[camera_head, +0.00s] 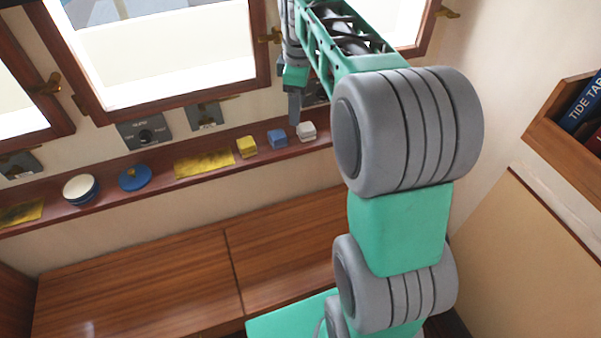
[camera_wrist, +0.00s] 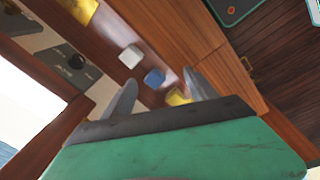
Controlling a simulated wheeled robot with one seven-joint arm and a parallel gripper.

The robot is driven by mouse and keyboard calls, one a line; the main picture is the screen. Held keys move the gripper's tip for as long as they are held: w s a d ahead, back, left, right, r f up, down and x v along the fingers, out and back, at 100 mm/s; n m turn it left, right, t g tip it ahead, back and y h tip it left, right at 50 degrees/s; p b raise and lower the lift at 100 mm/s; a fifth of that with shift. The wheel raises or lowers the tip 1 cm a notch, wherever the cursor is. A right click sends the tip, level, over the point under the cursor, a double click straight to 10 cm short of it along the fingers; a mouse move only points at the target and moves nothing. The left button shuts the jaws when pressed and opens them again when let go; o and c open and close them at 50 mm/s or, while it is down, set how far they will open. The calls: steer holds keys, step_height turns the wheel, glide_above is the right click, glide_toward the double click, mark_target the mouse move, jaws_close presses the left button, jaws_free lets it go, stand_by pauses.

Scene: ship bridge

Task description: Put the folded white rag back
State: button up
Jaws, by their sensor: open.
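The folded white rag (camera_head: 307,131) is a small pale block on the narrow wooden ledge under the windows, at the right end of a row with a blue folded rag (camera_head: 277,138) and a yellow one (camera_head: 246,146). In the wrist view the white rag (camera_wrist: 131,56) lies beyond my fingertips, and the blue rag (camera_wrist: 154,78) shows between them. My gripper (camera_head: 294,108) is open and empty, above the ledge near the white and blue rags. It also shows in the wrist view (camera_wrist: 162,80).
A yellow mat (camera_head: 204,163), a blue round lid (camera_head: 135,178) and a white-topped round container (camera_head: 80,188) sit farther left on the ledge. Window frames and a control box (camera_head: 145,133) stand close behind. A bookshelf (camera_head: 562,118) is at right. The wooden bench below is clear.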

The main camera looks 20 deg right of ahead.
steer(key=s+a+f+m+t, duration=0.1)
steer(key=s+a+f+m, duration=0.2)
steer(key=s, duration=0.7)
steer(key=s+a+f+m+t, duration=0.1)
steer(key=s+a+f+m, duration=0.3)
steer(key=s+m, duration=0.4)
steer(key=shift+s+a+m+t, duration=0.15)
steer(key=shift+s+m+t, duration=0.15)
steer(key=shift+s, duration=0.65)
